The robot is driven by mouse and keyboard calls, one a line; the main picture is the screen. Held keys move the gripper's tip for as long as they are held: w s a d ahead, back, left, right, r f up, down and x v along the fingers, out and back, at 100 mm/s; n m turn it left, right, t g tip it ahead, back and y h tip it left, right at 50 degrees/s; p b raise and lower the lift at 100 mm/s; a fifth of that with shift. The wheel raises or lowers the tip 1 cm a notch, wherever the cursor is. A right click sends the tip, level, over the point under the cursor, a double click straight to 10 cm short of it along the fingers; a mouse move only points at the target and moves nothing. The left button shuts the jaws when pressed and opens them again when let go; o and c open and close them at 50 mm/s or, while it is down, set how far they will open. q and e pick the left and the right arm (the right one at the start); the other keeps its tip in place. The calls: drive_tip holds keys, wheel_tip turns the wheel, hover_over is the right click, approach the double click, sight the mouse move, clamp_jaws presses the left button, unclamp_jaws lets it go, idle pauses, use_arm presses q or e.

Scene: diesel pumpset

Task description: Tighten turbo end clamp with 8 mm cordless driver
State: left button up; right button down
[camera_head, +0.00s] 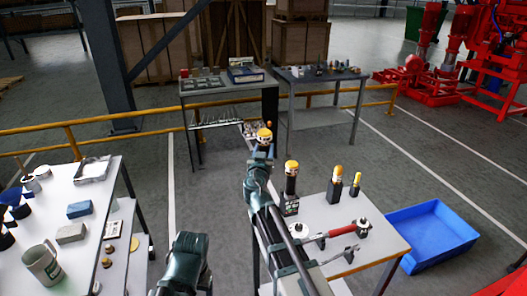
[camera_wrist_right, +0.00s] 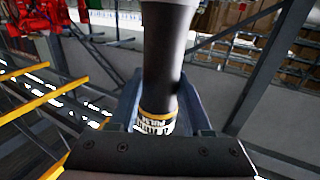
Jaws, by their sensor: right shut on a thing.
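My right gripper (camera_head: 262,152) is raised in the middle of the head view and shut on a cordless driver (camera_head: 264,136) with a yellow top. In the right wrist view the driver's black, round body (camera_wrist_right: 165,60) stands between the fingers, with a yellow-edged printed label low down. I cannot read a size on it. A dark part of my left arm shows at the bottom of the head view, but its gripper does not. I cannot make out the turbo end clamp; red machinery (camera_head: 425,65) stands far off at the upper right.
A light table (camera_head: 335,222) at the right holds more yellow-topped drivers (camera_head: 291,178) and a red-handled tool (camera_head: 338,230). A blue bin (camera_head: 432,240) is on the floor. A cluttered white table (camera_head: 105,180) is at left. Yellow rails (camera_head: 90,142) and two tables stand ahead.

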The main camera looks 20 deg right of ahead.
drive_tip(key=shift+d+f+y, duration=0.25)
drive_tip(key=shift+f+y, duration=0.05)
drive_tip(key=shift+f, duration=0.1)
drive_tip(key=shift+w+a+n, duration=0.1)
drive_tip(key=shift+w+n, duration=0.1)
drive_tip(key=shift+n, duration=0.1)
drive_tip(key=shift+b, duration=0.3)
wheel_tip(320, 180, down, 13)
drive_tip(key=b, duration=1.3)
drive_tip(key=shift+s+f+b, duration=0.1)
drive_tip(key=shift+f+b, duration=0.85)
drive_tip(key=shift+f, duration=0.05)
idle(0.7)
drive_tip(key=shift+c, duration=1.3)
unclamp_jaws()
